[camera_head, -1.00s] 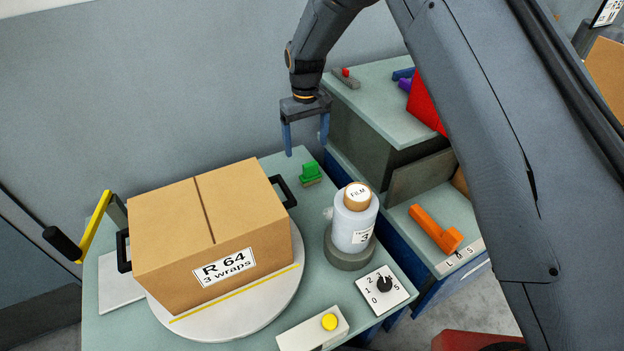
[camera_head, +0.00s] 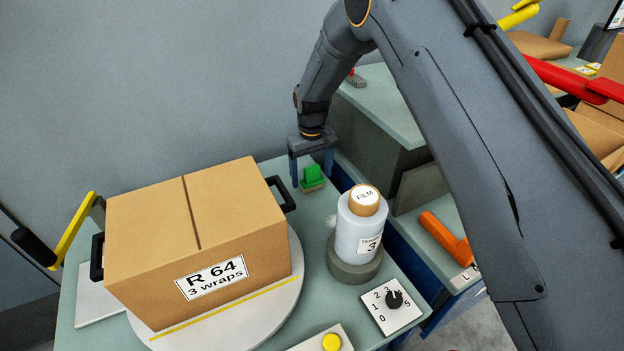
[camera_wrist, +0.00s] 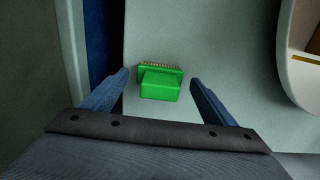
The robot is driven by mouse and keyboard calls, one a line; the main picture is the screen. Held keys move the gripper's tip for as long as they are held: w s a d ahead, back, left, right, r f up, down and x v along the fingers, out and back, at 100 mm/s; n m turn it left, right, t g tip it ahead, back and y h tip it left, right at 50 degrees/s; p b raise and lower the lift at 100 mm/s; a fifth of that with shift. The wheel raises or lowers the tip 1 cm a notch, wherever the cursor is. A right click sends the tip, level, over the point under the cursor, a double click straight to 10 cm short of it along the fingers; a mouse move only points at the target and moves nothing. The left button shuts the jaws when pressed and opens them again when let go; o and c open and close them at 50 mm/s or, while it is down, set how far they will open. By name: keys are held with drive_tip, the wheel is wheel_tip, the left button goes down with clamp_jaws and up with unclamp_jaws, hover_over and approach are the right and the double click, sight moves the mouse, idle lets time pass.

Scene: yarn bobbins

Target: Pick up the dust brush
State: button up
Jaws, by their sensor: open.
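The dust brush is a small green block with a row of tan bristles. In the head view the dust brush (camera_head: 312,178) sits on the pale green table near its back right edge, behind the film bottle. In the wrist view the dust brush (camera_wrist: 160,84) lies between and just beyond the two blue fingers. My gripper (camera_head: 312,182) is open and empty, with its fingers pointing down and one on each side of the brush. In the wrist view my gripper (camera_wrist: 160,82) has clear gaps to the brush on both sides. The fingertips' exact height above the table is hard to tell.
A cardboard box (camera_head: 190,235) stands on a round white turntable (camera_head: 285,285) at left, its black handle (camera_head: 285,193) near the brush. A film bottle (camera_head: 358,235) stands in front of the brush. A grey shelf unit (camera_head: 375,135) is close on the right.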

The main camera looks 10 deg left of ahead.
drive_tip(key=shift+f, duration=1.3)
drive_tip(key=c, duration=1.2)
drive_tip(key=shift+o, duration=0.2)
drive_tip(key=shift+r, duration=0.1)
wheel_tip(320, 180, up, 10)
drive_tip(key=shift+f+b, duration=0.1)
drive_tip(key=shift+b, duration=0.45)
drive_tip(key=o, duration=0.5)
drive_tip(key=c, duration=0.4)
drive_tip(key=shift+d, duration=0.15)
